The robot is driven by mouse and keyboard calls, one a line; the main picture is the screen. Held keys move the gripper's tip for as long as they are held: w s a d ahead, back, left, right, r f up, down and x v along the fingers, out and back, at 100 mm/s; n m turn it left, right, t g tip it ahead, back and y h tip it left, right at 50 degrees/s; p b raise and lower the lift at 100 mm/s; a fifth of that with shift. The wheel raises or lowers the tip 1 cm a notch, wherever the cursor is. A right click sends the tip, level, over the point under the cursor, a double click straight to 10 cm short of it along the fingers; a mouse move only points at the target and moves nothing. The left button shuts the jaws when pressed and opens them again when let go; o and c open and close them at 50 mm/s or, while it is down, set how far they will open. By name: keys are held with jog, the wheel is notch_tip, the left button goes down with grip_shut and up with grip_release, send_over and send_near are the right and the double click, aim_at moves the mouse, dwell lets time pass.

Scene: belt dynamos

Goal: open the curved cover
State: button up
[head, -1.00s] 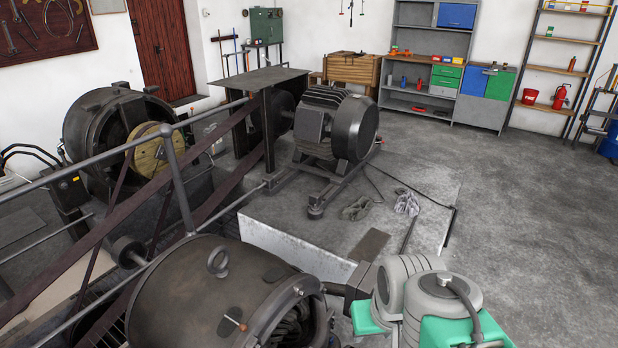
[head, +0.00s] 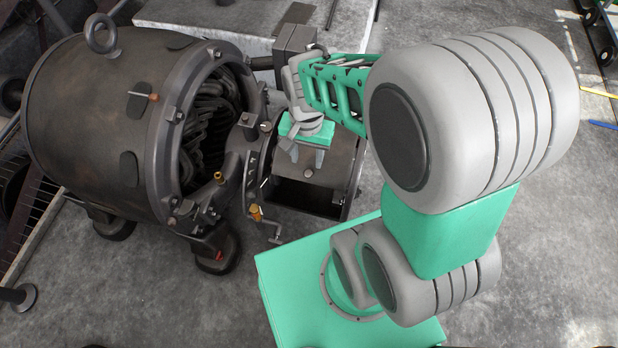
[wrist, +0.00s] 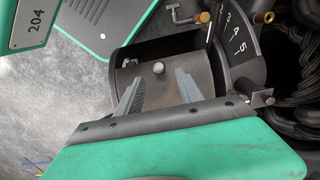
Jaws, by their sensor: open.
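The curved cover (head: 342,160) is a dark grey metal sheet on the housing beside the big dynamo. In the wrist view the cover (wrist: 160,90) carries a small pale round knob (wrist: 158,67). A dark hollow shows beside the cover's edge in both views. My gripper (head: 306,158) is over the cover with its fingers pointing down at it. In the wrist view my gripper (wrist: 157,76) is open, with the knob lying between the fingertip lines. Whether the fingers touch the knob or cover cannot be told.
The dynamo (head: 95,120) with its open coil end stands left of the cover. A numbered scale plate (wrist: 238,45) and a brass-ended crank handle (wrist: 188,17) sit close to the cover. A grey box (head: 295,50) stands behind.

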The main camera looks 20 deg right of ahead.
aim_at(309, 172)
jog(key=f+b, duration=0.1)
jog(key=f, duration=0.5)
jog(key=shift+d+f+b, duration=0.2)
jog(key=shift+f+b, duration=0.15)
jog(key=shift+b, duration=0.05)
grip_shut()
dwell(0.9)
